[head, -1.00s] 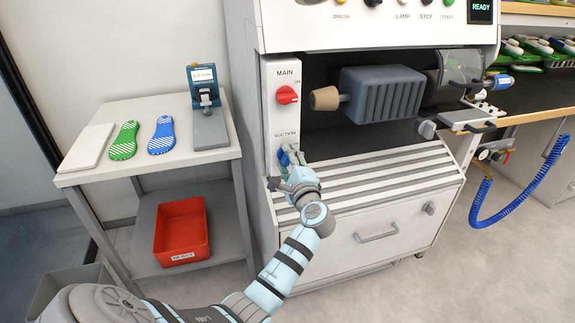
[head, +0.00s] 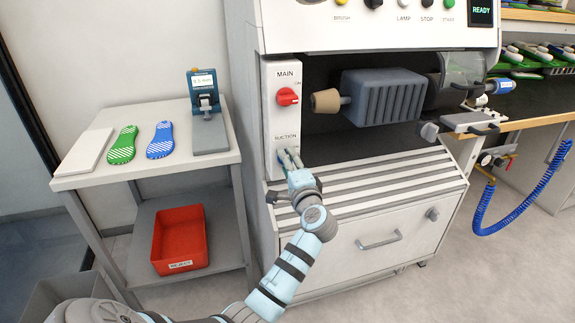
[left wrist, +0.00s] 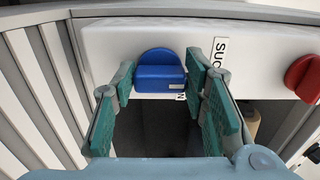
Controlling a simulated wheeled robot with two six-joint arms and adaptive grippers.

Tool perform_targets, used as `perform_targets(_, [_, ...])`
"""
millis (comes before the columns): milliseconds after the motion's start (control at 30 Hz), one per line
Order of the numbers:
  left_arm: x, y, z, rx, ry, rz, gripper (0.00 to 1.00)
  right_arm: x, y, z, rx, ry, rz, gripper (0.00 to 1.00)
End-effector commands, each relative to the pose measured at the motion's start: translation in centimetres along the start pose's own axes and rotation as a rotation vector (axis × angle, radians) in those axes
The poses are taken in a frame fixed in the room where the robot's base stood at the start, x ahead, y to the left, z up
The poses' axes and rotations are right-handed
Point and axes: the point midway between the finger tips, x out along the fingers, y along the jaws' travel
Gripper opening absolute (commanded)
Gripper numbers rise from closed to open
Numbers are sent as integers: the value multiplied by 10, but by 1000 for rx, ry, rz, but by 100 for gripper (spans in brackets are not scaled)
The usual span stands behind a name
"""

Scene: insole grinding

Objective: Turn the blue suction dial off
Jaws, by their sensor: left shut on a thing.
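The blue suction dial (left wrist: 158,72) sits on the white panel (left wrist: 110,45) below the SUCTION label, in the left wrist view. Its raised bar lies across that picture. My left gripper (left wrist: 160,78) is shut on it, one green-padded finger at each end of the bar. In the head view my left gripper (head: 289,158) reaches up to the panel's lower part and hides the dial there. Part of the small lettering by the dial is hidden by a finger. My right gripper is not in view.
The red MAIN dial (head: 287,96) is above on the same panel. The grinder's ribbed drum housing (head: 383,97) is to the right, above a slatted ledge (head: 390,172). At left, a side table (head: 200,168) holds insoles and a gauge; a red bin (head: 181,240) is below.

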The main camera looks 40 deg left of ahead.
Motion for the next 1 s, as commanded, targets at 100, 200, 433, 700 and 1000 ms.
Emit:
perform_targets(100, [0, -1, 0, -3, 1, -2, 12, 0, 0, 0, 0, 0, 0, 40])
perform_targets(200, [0, -1, 0, -3, 2, -2, 48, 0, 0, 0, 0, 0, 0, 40])
perform_targets(433, [0, -1, 0, -1, 1, -1, 60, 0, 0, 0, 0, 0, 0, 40])
perform_targets(700, [-15, 1, -1, -1, 2, 1, 60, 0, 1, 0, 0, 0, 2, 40])
perform_targets(1000, [-72, 0, -1, -2, 1, 0, 60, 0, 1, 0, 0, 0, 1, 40])
